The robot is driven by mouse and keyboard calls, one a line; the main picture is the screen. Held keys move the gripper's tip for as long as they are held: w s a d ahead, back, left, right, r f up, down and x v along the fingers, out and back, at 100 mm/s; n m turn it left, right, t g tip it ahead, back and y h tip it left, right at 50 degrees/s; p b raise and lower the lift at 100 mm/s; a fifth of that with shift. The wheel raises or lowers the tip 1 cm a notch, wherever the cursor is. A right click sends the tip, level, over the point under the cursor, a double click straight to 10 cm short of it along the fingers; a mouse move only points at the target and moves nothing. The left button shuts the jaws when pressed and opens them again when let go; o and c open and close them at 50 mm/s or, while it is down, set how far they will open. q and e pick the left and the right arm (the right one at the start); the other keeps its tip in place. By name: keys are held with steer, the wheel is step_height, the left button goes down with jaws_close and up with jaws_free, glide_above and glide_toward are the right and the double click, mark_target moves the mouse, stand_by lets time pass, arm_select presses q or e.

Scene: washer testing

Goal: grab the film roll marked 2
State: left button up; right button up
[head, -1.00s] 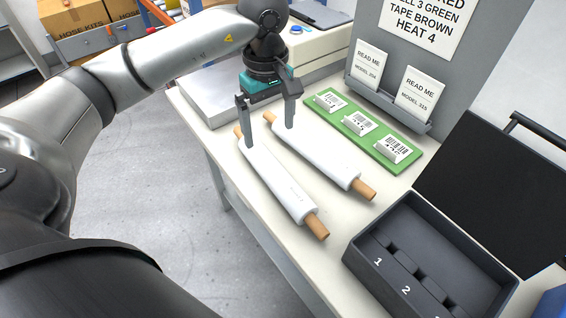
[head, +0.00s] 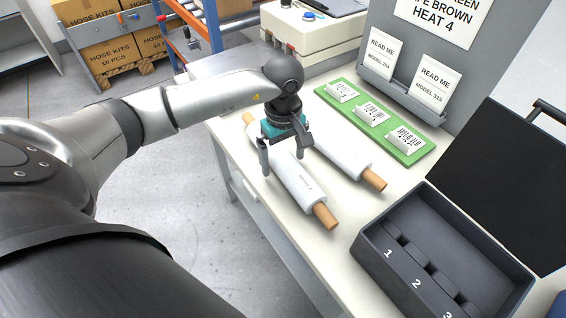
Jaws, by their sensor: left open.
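Two white film rolls with brown core ends lie side by side on the pale table. My right gripper is not in view.
A dark open case (head: 398,213) with slots numbered 1, 2 and 3 stands at the table's lower right. A green board (head: 346,106) with barcode labels lies behind the rolls. READ ME cards (head: 433,81) stand in a grey holder. A beige machine (head: 306,43) stands at the back.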

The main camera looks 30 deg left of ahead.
arm_select(q)
steer(key=shift+f, duration=0.7)
steer(key=shift+r, duration=0.1)
jaws_close()
steer(key=shift+a, duration=0.1)
